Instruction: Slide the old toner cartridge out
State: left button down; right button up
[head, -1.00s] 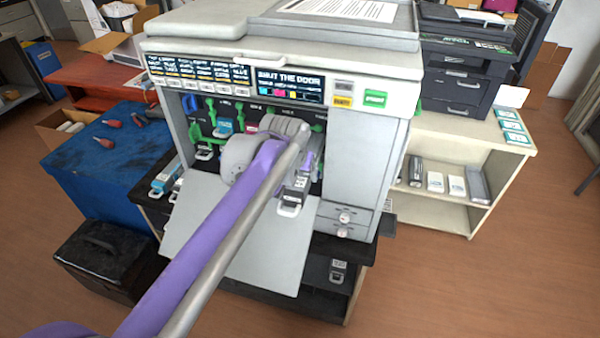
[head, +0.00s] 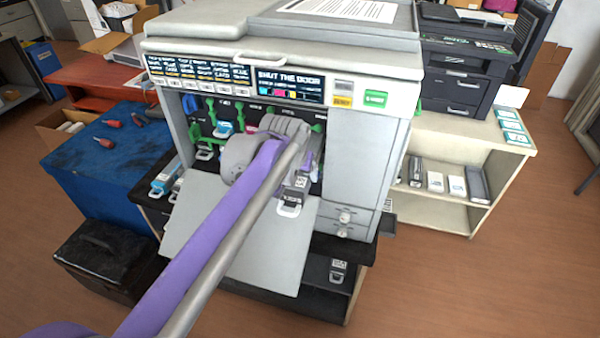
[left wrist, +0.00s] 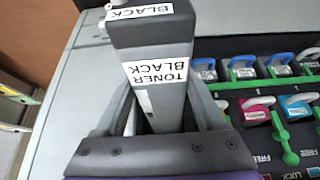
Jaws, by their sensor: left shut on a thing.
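The printer (head: 350,130) has its front flap (head: 205,220) folded down, with the toner bay open above it. My left gripper (left wrist: 163,112) is shut on a dark grey cartridge (left wrist: 150,60) labelled TONER BLACK. In the head view this cartridge (head: 296,188) shows at the right of the bay, its handle end sticking out over the flap. My own arm hides most of the gripper and the cartridge's inner end, so I cannot tell how much is still in its slot. In the wrist view, cyan (left wrist: 296,106) and magenta (left wrist: 256,110) cartridges sit in the bay. My right gripper is not in view.
Green levers (left wrist: 284,140) stand out of the bay close to the cartridges. Another cartridge (head: 164,176) lies left of the printer, near a blue cabinet (head: 105,150). A shelf (head: 440,205) with several boxes stands at the right. Open floor lies at the front right.

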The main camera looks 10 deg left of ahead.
aim_at(293, 189)
pick_arm(q)
jog(key=shift+s, duration=0.1)
jog(key=shift+s+a+r, duration=0.1)
jog(key=shift+s, duration=2.75)
jog(key=s+p, duration=0.1)
jog(key=s, duration=0.5)
jog(key=shift+a, duration=0.1)
jog(key=s+p, duration=0.1)
jog(key=s+r+p, duration=0.1)
jog(key=s, duration=0.1)
jog(key=s+r+p, duration=0.1)
jog(key=s, duration=0.1)
jog(key=shift+a, duration=0.1)
jog(key=shift+f, duration=0.1)
